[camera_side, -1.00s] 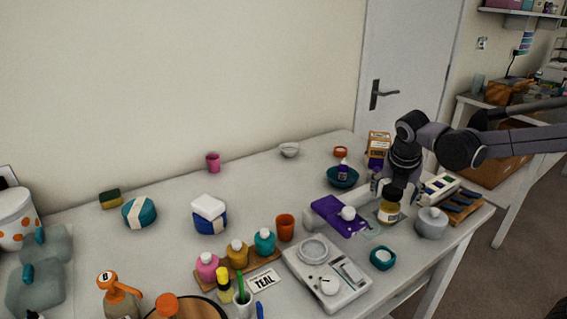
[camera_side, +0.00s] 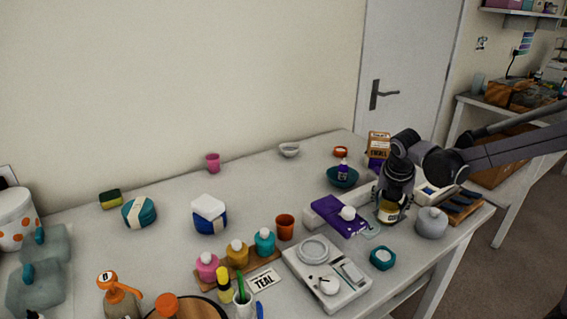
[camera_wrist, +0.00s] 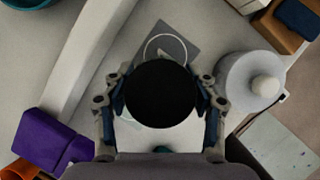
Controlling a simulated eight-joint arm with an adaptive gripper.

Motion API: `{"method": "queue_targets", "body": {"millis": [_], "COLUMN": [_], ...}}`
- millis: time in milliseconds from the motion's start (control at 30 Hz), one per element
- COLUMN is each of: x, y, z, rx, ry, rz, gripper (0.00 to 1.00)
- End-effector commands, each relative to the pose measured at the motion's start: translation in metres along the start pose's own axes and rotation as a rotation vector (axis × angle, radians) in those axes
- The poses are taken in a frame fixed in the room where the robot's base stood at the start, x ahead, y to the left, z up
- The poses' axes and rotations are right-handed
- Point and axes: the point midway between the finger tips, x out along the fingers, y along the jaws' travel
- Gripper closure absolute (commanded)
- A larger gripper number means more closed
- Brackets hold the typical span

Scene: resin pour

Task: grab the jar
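The jar (camera_side: 388,214) is amber-yellow with a pale label and stands upright near the right end of the table. Its round black lid (camera_wrist: 160,94) fills the middle of the wrist view. My gripper (camera_side: 392,203) points down over the jar, with one finger on each side of it. The fingers look spread, close beside the lid, with no clear grip on the jar. In the side view my gripper hides the lid. The jar's body is hidden under the lid in the wrist view.
A white round bottle (camera_side: 431,223) stands close to the right of the jar. A purple box (camera_side: 338,216) and a white bar (camera_wrist: 82,62) lie to its left. A scale (camera_side: 326,275) and a small teal dish (camera_side: 383,258) are nearer the front.

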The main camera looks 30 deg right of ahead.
Motion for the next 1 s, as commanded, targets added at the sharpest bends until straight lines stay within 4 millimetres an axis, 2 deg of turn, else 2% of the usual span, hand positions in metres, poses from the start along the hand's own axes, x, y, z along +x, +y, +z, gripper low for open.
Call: {"method": "queue_targets", "body": {"millis": [33,100,567,733,867,1000], "x": [0.000,0.000,-0.005,-0.019,-0.040,-0.054], "y": [0.000,0.000,0.000,0.000,0.000,-0.035], "z": [0.000,0.000,0.002,0.007,0.016,0.028], "rx": [0.000,0.000,0.000,0.000,0.000,0.006], "ry": [0.000,0.000,0.000,0.000,0.000,0.000], "rz": [0.000,0.000,0.000,0.000,0.000,-0.004], "gripper": [0.66,0.83,0.83,0.83,0.83,0.83]}}
